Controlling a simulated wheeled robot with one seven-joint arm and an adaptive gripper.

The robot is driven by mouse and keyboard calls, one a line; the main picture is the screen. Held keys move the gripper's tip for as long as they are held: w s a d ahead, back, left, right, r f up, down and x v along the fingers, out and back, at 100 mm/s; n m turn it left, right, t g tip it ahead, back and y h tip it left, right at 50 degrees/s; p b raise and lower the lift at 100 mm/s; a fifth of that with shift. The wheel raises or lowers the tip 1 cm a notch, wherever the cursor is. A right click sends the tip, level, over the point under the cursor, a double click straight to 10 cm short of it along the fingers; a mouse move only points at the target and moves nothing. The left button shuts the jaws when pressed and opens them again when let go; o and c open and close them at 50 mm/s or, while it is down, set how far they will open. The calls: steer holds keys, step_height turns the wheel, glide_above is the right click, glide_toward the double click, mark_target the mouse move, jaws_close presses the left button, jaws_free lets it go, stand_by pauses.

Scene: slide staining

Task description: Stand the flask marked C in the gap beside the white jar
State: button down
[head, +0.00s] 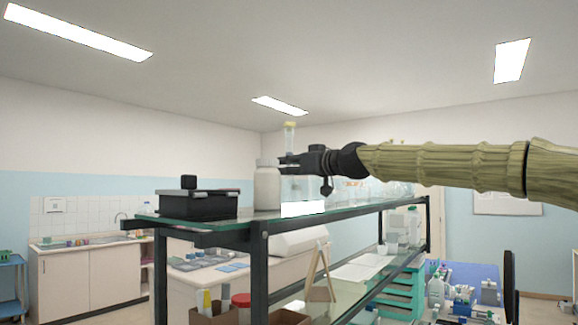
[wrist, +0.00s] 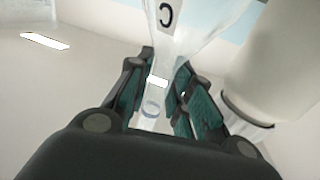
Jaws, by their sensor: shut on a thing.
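The clear flask marked C (wrist: 167,14) shows its black letter at the top of the wrist view. Its narrow neck runs down between my fingers. My gripper (wrist: 165,88) is shut on this neck. In the head view my gripper (head: 286,163) is just right of the white jar (head: 267,190), with a yellow-topped neck rising above it. The jar stands on the upper glass shelf and fills the right of the wrist view (wrist: 285,60), close to my fingers. Clear glass shows below the gripper; I cannot tell whether the flask's base touches the shelf.
A black box (head: 198,204) sits left of the jar on the upper glass shelf (head: 245,216). More clear glassware (head: 385,189) stands farther right on it, partly behind my arm. The lower shelf holds a wooden stand (head: 318,280) and teal drawers (head: 403,290).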

steer(key=shift+s+a+r, duration=0.1)
steer(key=shift+s+a, duration=0.1)
steer(key=shift+s, duration=0.1)
steer(key=c, duration=1.3)
jaws_free()
steer(key=shift+w+f, duration=0.2)
steer(key=shift+w, duration=0.1)
steer(key=shift+o, duration=0.3)
steer(key=shift+s+d+r, duration=0.1)
steer(key=shift+s, duration=0.1)
steer(key=shift+s+d+b, duration=0.2)
steer(key=shift+d+b, duration=0.05)
steer(key=shift+b, duration=0.05)
steer(key=b+v, duration=0.3)
steer(key=v, duration=0.8)
steer(key=shift+b, duration=0.35)
